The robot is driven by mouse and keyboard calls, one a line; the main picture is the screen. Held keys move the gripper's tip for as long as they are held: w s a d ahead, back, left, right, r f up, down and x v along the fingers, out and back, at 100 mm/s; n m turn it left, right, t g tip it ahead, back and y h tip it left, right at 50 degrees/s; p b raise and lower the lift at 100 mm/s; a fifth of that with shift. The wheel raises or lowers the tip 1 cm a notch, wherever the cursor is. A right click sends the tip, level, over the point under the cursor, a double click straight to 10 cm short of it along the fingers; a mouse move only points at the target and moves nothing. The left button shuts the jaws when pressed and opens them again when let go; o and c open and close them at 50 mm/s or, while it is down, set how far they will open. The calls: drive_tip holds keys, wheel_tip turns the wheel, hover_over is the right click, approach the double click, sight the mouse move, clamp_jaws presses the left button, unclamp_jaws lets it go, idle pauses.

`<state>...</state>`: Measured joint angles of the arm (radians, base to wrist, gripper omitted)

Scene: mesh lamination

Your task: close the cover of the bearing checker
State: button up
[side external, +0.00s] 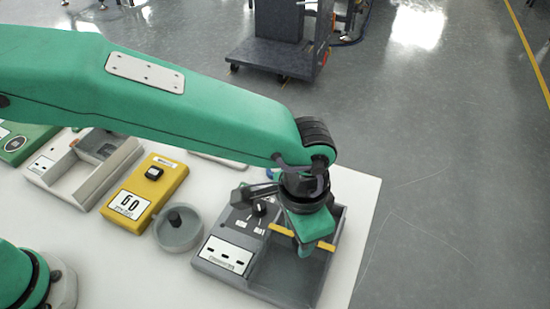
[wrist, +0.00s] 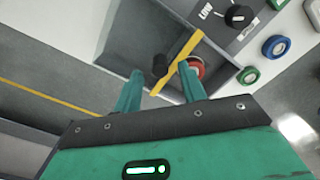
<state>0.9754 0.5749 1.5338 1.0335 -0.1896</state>
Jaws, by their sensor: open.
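The bearing checker (side external: 207,268) is a grey box at the right end of the white table, with a labelled panel, a dark dial and an open-topped compartment. A yellow strip (side external: 277,229) crosses the compartment and also shows in the wrist view (wrist: 190,45). A dark upright knob (wrist: 159,66) stands beside the strip; I cannot tell whether it belongs to the cover. A reddish round part (wrist: 197,66) lies on the strip's other side, partly behind a finger. My gripper (side external: 305,246) is open over the compartment. In the wrist view its fingertips (wrist: 160,71) are either side of the knob, contact unclear.
A round grey bowl (side external: 190,236), a yellow device (side external: 172,178) and a pale tray (side external: 48,181) stand to the left. Blue (wrist: 275,46) and green (wrist: 248,75) rings lie beside the checker. The table edge is close on the right.

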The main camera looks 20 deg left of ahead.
drive_tip(key=shift+f, duration=0.9)
clamp_jaws()
drive_tip(key=shift+w+r, duration=0.1)
drive_tip(key=shift+w, duration=5.35)
drive_tip(key=shift+c, duration=0.4)
unclamp_jaws()
drive_tip(key=shift+o, duration=0.4)
drive_tip(key=shift+s, duration=0.1)
